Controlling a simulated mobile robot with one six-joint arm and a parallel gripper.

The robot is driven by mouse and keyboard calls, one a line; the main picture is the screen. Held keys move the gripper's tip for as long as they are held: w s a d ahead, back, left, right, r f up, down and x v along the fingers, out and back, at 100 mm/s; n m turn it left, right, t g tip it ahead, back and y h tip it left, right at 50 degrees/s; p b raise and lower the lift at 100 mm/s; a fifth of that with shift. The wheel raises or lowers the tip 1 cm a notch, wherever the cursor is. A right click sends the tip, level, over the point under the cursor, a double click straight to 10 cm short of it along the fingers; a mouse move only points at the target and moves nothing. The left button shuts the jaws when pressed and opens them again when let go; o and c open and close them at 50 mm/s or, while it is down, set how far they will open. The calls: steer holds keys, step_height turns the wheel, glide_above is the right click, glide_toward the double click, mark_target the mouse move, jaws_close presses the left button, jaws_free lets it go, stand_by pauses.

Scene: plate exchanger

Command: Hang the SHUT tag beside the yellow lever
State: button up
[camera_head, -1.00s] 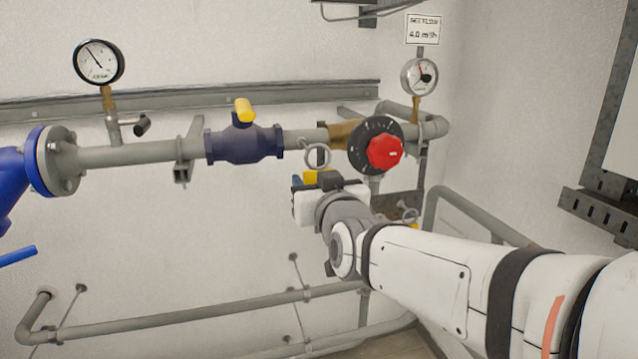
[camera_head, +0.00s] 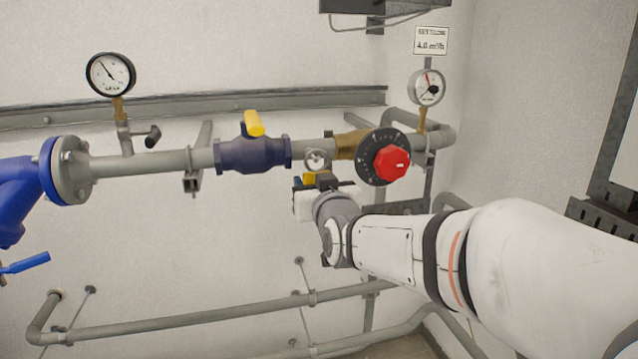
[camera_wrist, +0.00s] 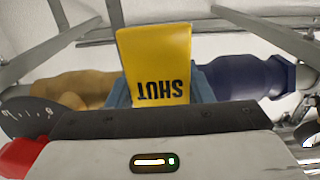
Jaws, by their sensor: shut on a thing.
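The yellow SHUT tag (camera_wrist: 155,60) is held between the blue-grey fingers of my gripper (camera_wrist: 160,92), its lettering upside down in the wrist view. In the head view my gripper (camera_head: 318,183) is just below the pipe, right of the blue valve (camera_head: 253,155). The yellow lever (camera_head: 254,124) stands up on the blue valve, left of and above the ring.
A black dial with a red knob (camera_head: 391,162) and a brass fitting (camera_head: 350,144) are close on the right. A pressure gauge (camera_head: 110,74) is at left, another gauge (camera_head: 427,87) at right. A pipe bracket (camera_head: 192,178) stands left of the valve. Wall below is mostly open.

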steer(key=shift+w+a+f+b, duration=0.2)
steer(key=shift+w+f+b, duration=0.5)
steer(key=shift+b, duration=0.5)
steer(key=shift+r, duration=0.1)
steer(key=o, duration=1.1)
steer(key=shift+c, duration=0.2)
